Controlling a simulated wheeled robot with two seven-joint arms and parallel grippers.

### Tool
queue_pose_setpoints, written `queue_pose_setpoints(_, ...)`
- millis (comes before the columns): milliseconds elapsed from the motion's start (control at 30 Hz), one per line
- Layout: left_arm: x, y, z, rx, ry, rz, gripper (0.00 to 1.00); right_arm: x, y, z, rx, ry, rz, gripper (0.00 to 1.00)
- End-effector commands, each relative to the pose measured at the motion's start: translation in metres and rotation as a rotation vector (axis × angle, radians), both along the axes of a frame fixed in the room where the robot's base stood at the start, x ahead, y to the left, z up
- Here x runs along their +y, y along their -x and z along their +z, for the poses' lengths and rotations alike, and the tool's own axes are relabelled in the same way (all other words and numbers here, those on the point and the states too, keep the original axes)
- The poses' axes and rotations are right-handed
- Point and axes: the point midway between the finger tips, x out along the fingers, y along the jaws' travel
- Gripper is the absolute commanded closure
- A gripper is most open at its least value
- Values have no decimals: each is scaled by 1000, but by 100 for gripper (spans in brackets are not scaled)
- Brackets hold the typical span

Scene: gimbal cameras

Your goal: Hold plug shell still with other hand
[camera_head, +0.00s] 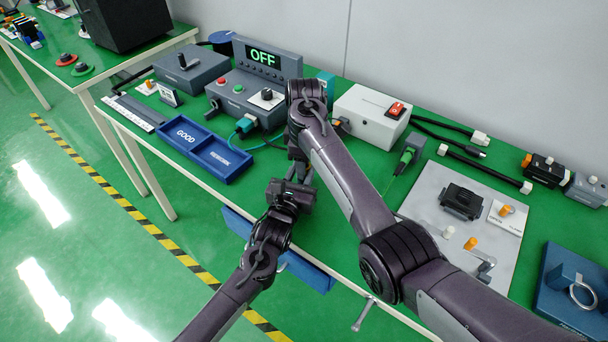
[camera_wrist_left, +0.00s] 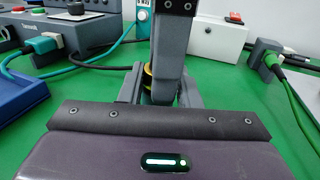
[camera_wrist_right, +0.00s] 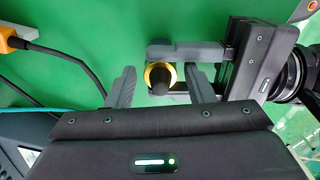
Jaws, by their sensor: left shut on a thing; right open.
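The plug shell shows in the right wrist view as a yellow ring with a dark centre (camera_wrist_right: 154,78). A sliver of its yellow also shows in the left wrist view (camera_wrist_left: 147,75). My left gripper (camera_wrist_left: 160,88) is shut on it and holds it above the green table. My right gripper (camera_wrist_right: 162,86) is open, with one finger on each side of the shell; I cannot tell whether they touch it. In the head view both grippers meet near the table's front edge, the right one above the left one (camera_head: 300,178), and they hide the shell.
A blue GOOD and REWORK tray (camera_head: 234,176) lies left of the grippers. Behind are a control box with an OFF display (camera_head: 264,58) and a white box with a red switch (camera_head: 365,118). A grey plate (camera_head: 420,201) with a black connector (camera_head: 462,201) lies right.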

Motion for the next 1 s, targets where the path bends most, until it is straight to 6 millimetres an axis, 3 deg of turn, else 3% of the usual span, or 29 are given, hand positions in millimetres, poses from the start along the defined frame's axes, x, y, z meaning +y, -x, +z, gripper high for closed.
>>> queue_pose_setpoints(167,0,0,0,0,0,0,100,0,0,0,0,0,0,54)
queue_pose_setpoints(500,0,0,0,0,0,0,100,0,0,1,0,0,0,97)
queue_pose_setpoints(800,0,0,0,0,0,0,100,0,0,1,-2,0,-270,96)
queue_pose_setpoints(1000,0,0,0,0,0,0,100,0,-1,1,-2,-1,-289,97)
